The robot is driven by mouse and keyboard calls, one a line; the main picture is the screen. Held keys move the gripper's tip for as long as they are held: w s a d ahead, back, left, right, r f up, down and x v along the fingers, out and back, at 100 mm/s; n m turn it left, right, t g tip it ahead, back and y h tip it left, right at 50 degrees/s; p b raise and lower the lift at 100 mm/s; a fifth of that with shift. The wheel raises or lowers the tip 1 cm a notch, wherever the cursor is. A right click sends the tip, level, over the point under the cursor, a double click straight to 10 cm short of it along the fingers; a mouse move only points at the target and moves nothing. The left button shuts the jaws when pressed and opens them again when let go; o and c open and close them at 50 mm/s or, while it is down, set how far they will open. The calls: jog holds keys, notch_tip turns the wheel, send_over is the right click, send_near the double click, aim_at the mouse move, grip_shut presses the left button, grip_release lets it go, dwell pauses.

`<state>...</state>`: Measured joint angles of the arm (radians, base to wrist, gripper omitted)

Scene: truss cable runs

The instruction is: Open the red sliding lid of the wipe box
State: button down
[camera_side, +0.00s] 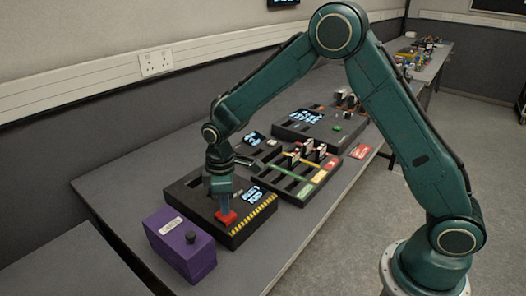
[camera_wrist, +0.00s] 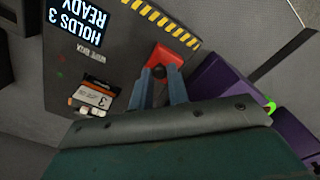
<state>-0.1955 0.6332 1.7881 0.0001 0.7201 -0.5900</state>
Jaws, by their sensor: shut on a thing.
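The wipe box is a dark flat case (camera_side: 205,205) with a lit display and a yellow-black striped edge. The wrist view shows its grey top (camera_wrist: 118,50) and display text reading "HOLDS 3 READY". The red sliding lid (camera_side: 228,217) is near the end of the box beside the purple case; it also shows in the wrist view (camera_wrist: 165,56). My gripper (camera_side: 223,205) points down at the lid. In the wrist view its two blue-grey fingers (camera_wrist: 158,74) are shut on a dark part at the red piece. The fingers hide part of the lid.
A cartridge marked 3 (camera_wrist: 95,97) shows at the box, beside my fingers. A purple case (camera_side: 180,244) with a dark knob stands close to the box. A black rack with coloured strips (camera_side: 300,175) and another dark console (camera_side: 318,127) lie farther back. Bare table is at the front.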

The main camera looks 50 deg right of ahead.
aim_at(238, 209)
jog(key=shift+d, duration=2.25)
jog(key=c, duration=1.4)
grip_release()
jog(key=shift+o, duration=0.2)
jog(key=shift+r, duration=0.1)
notch_tip(238, 209, up, 14)
